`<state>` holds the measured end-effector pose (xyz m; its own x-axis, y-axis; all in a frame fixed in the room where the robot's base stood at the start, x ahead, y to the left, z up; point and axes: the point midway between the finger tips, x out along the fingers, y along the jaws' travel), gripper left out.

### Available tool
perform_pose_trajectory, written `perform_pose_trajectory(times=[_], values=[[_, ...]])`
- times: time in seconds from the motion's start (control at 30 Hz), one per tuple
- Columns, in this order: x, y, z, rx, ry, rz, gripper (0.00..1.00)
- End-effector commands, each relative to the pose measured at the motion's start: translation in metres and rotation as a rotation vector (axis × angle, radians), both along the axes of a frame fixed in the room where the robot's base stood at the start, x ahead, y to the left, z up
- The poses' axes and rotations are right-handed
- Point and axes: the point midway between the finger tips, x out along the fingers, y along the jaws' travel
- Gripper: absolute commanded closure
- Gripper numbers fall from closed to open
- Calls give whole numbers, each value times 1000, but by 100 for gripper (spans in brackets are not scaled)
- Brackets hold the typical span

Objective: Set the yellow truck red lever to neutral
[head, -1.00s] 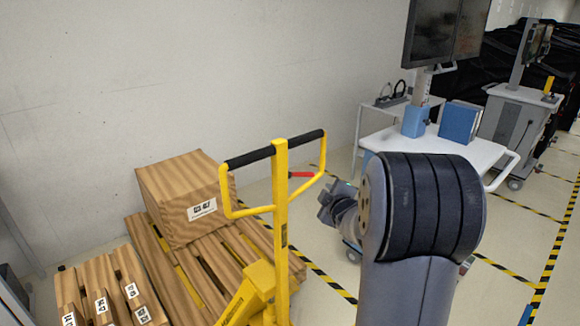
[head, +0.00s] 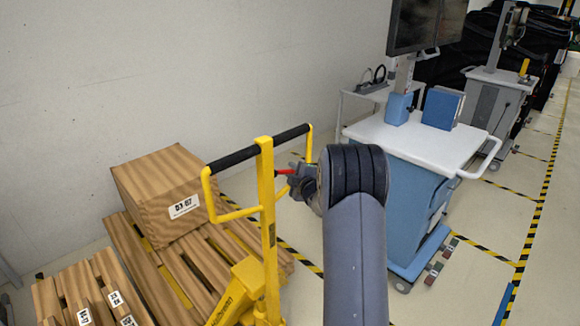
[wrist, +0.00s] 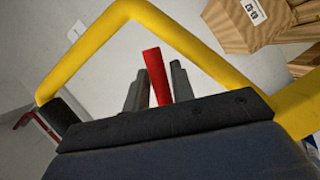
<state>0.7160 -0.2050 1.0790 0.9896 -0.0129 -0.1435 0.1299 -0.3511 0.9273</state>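The yellow truck (head: 266,220) has an upright post with a looped handle and a black grip bar. Its small red lever (head: 286,171) points right from the post, below the bar. My gripper (head: 296,178) is at the lever from the right, partly hidden by my arm. In the wrist view the red lever (wrist: 157,75) lies between the two grey fingers of my gripper (wrist: 160,85). The fingers stand apart, one on each side, close to the lever. I see no clear grip on it. The yellow handle loop (wrist: 90,45) arches beyond the fingers.
A wooden box (head: 165,195) sits on a slatted pallet (head: 135,260) left of the truck. A blue and white cart (head: 410,150) with a monitor stands to the right, a grey cart (head: 490,100) behind it. Striped floor lines mark open floor at right.

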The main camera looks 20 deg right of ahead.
Motion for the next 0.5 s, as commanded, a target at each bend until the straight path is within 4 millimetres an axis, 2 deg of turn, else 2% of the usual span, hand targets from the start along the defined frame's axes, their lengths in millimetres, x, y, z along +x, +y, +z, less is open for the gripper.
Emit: perform_pose_trajectory(times=[0.2,0.5], values=[[18,-1,-2,2,1,-1,76],[21,0,-3,2,-1,-2,76]])
